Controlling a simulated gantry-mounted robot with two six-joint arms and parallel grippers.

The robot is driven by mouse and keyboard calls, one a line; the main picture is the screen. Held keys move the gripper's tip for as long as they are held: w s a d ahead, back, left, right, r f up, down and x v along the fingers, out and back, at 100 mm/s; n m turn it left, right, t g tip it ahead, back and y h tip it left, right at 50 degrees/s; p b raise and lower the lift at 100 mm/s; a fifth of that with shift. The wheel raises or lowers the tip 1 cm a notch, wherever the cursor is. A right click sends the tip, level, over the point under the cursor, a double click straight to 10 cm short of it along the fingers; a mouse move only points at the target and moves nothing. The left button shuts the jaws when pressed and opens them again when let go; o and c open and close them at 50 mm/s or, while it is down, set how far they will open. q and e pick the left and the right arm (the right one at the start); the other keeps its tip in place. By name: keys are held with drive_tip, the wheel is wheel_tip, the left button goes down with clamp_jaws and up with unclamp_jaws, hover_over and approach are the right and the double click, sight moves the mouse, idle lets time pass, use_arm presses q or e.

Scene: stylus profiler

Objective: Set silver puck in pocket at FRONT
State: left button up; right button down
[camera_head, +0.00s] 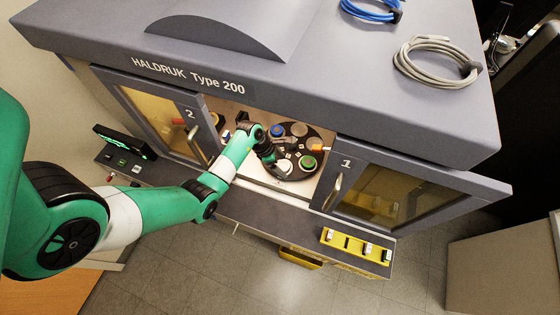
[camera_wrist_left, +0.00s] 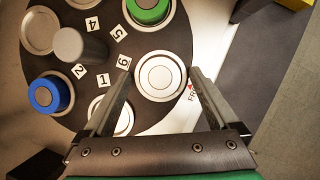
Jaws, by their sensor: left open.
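The dark turntable (camera_wrist_left: 100,75) carries numbered pockets and also shows inside the machine in the head view. Next to the FRONT mark is a pale silver disc (camera_wrist_left: 160,76) with concentric rings, near the number 6. It shows in the head view too (camera_head: 284,167). I cannot tell whether it is the silver puck seated there or the bare pocket. My left gripper (camera_wrist_left: 160,74) is open, its fingertips on either side of this disc, apart from it. In the head view the left gripper (camera_head: 272,163) is small and partly blends into the dark turntable. My right gripper is not in view.
A blue puck (camera_wrist_left: 50,94) and a green puck (camera_wrist_left: 147,10) sit on the turntable. A grey post (camera_wrist_left: 75,45) rises near its middle. Door 2 (camera_head: 170,118) and door 1 (camera_head: 390,190) flank the opening. A yellow rack (camera_head: 352,246) stands on the front ledge.

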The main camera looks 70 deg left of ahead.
use_arm(q)
drive_tip(key=p+v, duration=0.3)
drive_tip(key=v, duration=0.9)
drive_tip(key=shift+r, duration=0.1)
idle(0.4)
